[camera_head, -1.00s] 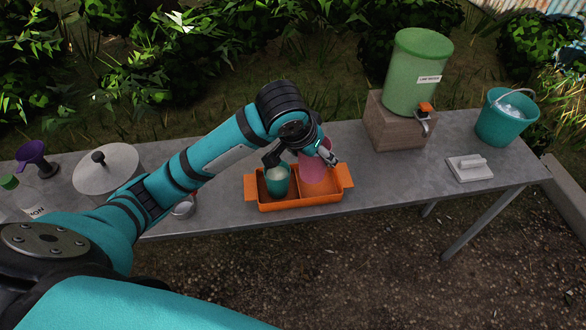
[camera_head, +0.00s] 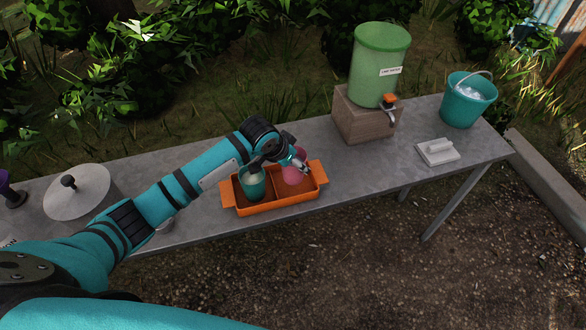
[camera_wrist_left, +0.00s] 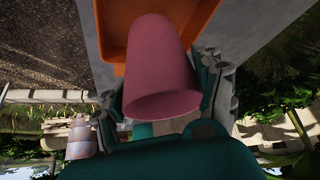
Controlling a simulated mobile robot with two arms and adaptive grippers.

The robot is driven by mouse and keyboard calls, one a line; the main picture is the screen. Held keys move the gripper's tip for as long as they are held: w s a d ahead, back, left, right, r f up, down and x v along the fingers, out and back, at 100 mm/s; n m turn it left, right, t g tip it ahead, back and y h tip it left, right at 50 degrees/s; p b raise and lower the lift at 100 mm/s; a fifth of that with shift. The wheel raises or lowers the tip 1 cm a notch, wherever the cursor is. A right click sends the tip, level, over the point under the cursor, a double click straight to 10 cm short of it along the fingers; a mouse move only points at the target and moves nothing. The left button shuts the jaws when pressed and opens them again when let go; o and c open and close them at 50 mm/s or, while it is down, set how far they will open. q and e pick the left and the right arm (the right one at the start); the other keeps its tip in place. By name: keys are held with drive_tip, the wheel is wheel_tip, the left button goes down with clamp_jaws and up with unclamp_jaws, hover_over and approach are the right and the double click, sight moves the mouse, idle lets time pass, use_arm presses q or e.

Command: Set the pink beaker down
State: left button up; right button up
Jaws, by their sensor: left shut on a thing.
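My left gripper (camera_head: 281,164) is shut on the pink beaker (camera_head: 294,174), over the right compartment of the orange tray (camera_head: 290,198). In the left wrist view the gripper (camera_wrist_left: 162,92) has one finger on each side of the pink beaker (camera_wrist_left: 160,65). Its wide end faces the camera and its other end points toward the orange tray (camera_wrist_left: 118,28). I cannot tell whether its base touches the tray floor. A teal beaker (camera_head: 252,188) stands in the tray's left compartment. My right gripper is not in view.
On the grey table (camera_head: 330,150), a green dispenser (camera_head: 379,65) stands on a wooden block (camera_head: 362,118). A teal bucket (camera_head: 466,102) and a white block with a handle (camera_head: 438,152) are at right. A lidded pot (camera_head: 80,197) is at left.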

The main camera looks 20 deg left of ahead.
use_arm(q)
drive_tip(key=shift+f, duration=1.75)
drive_tip(key=shift+f, duration=0.15)
drive_tip(key=o, duration=1.5)
drive_tip(key=shift+c, duration=0.2)
drive_tip(key=v, duration=1.2)
